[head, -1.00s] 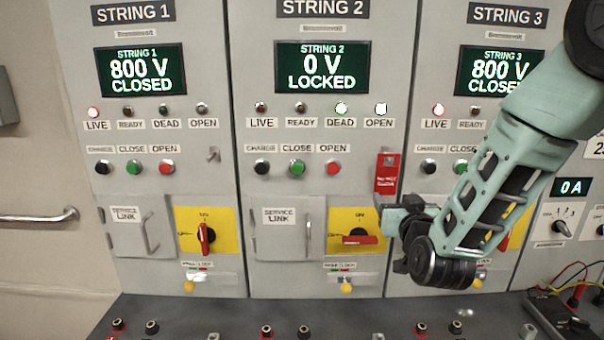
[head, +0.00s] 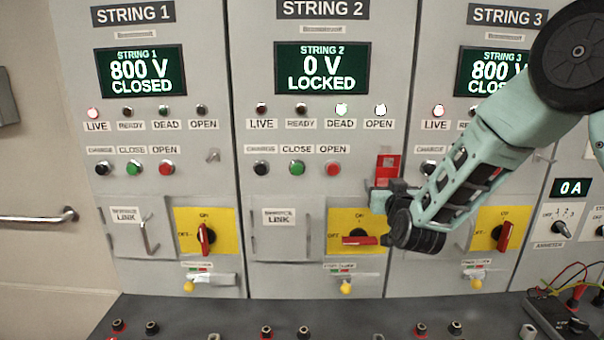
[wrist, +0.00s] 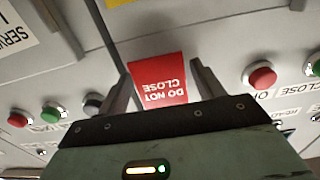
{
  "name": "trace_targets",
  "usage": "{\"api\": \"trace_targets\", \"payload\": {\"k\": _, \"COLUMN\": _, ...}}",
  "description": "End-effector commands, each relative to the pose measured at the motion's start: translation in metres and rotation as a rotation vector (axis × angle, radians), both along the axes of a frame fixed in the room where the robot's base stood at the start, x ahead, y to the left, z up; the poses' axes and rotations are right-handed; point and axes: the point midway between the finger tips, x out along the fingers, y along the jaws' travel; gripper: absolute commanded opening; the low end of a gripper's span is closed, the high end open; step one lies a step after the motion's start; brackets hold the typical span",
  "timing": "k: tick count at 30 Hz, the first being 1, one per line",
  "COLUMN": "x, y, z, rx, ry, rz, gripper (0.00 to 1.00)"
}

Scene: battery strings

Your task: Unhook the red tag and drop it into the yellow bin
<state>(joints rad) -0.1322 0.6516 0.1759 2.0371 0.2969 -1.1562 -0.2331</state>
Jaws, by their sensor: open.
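The red tag (head: 388,167) hangs on the String 2 panel, to the right of the red OPEN button. My gripper covers its lower part in the head view. In the wrist view the tag (wrist: 158,82) shows the words "DO NOT CLOSE" upside down and lies between the two fingers of my gripper (wrist: 158,80). The fingers are open, one on each side of the tag, and a gap shows beside the tag's edges. The tag's hook is hidden in the wrist view. The yellow bin is not in view.
Near the tag are the red OPEN button (head: 333,168) and the red rotary handle (head: 360,240) on its yellow plate. A dark bench (head: 220,315) with several terminals runs along the front. Cables and a meter (head: 560,310) lie at the right.

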Motion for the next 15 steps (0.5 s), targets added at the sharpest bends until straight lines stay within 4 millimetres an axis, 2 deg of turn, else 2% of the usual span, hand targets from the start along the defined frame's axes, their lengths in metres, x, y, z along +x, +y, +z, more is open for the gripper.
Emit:
{"api": "trace_targets", "payload": {"k": 3, "x": -0.0001, "y": 0.0, "z": 0.0002, "rx": 0.0, "ry": 0.0, "rz": 0.0, "gripper": 0.67}}
{"api": "trace_targets", "payload": {"k": 7, "x": -0.0002, "y": 0.0, "z": 0.0003, "rx": 0.0, "ry": 0.0, "rz": 0.0, "gripper": 0.31}}
{"api": "trace_targets", "payload": {"k": 8, "x": -0.0002, "y": 0.0001, "z": 0.0002, "rx": 0.0, "ry": 0.0, "rz": 0.0, "gripper": 0.27}}
{"api": "trace_targets", "payload": {"k": 15, "x": -0.0002, "y": 0.0001, "z": 0.0014, "rx": 0.0, "ry": -0.001, "rz": 0.0, "gripper": 0.27}}
